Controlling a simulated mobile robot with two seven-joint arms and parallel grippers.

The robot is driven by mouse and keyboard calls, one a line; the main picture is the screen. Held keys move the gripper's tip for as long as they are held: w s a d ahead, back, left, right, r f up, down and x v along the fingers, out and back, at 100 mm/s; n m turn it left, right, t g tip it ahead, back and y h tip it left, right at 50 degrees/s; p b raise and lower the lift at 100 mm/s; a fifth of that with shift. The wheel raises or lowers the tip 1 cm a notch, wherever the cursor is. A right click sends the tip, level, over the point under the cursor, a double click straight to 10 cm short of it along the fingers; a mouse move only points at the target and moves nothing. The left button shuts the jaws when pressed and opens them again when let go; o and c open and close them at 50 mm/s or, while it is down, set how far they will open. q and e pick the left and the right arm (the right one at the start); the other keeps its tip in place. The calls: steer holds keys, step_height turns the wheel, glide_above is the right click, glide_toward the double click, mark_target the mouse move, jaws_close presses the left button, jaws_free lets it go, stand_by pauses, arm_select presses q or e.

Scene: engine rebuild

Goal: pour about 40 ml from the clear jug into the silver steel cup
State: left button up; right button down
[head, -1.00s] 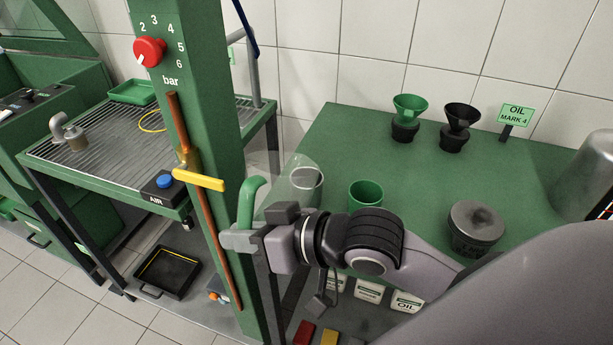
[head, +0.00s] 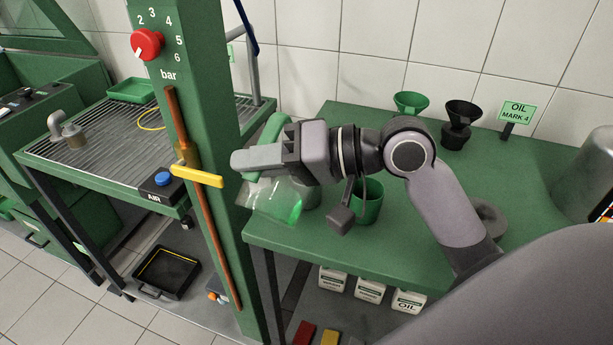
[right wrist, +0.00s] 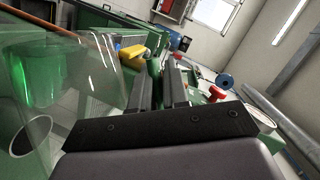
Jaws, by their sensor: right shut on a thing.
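My right gripper (head: 258,158) is shut on the green handle (head: 273,130) of the clear jug (head: 262,198). The jug is strongly tilted, handle uppermost, with green liquid gathered at its lower right end. The silver steel cup (head: 312,197) stands on the green bench, mostly hidden behind the jug and my gripper. In the right wrist view the jug (right wrist: 105,75) fills the left side, and the cup (right wrist: 28,138) shows its open mouth beside and beyond the jug. I cannot make out a stream or the level in the cup. My left gripper is not in view.
A green cup (head: 370,203) stands just right of the steel cup, partly behind my wrist. Green (head: 410,103) and black (head: 460,118) funnels stand at the back of the bench (head: 340,125). A green post (head: 205,110) with a yellow lever (head: 197,177) is close on the left.

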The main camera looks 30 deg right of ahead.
mark_target(267, 135)
steer(key=shift+w+d+r, duration=0.15)
steer(key=shift+d+r, duration=0.05)
steer(key=shift+d, duration=0.05)
steer(key=shift+w+d+r+m+y, duration=0.2)
steer(key=shift+d+r+m+y, duration=0.1)
steer(key=shift+r+m, duration=0.25)
steer(key=shift+d+r, duration=0.1)
steer(key=shift+w+d+r+m, duration=0.25)
steer(key=shift+d+r+m, duration=0.1)
steer(key=shift+r, duration=0.1)
steer(key=shift+w+d+r+m+y+p, duration=0.15)
steer(key=shift+w+d+m+y+p, duration=0.1)
steer(key=shift+m+y+p, duration=0.15)
steer(key=shift+s+a, duration=0.35)
steer(key=shift+a, duration=0.2)
steer(key=shift+s+a, duration=0.35)
steer(key=shift+a, duration=0.2)
stand_by(1.3)
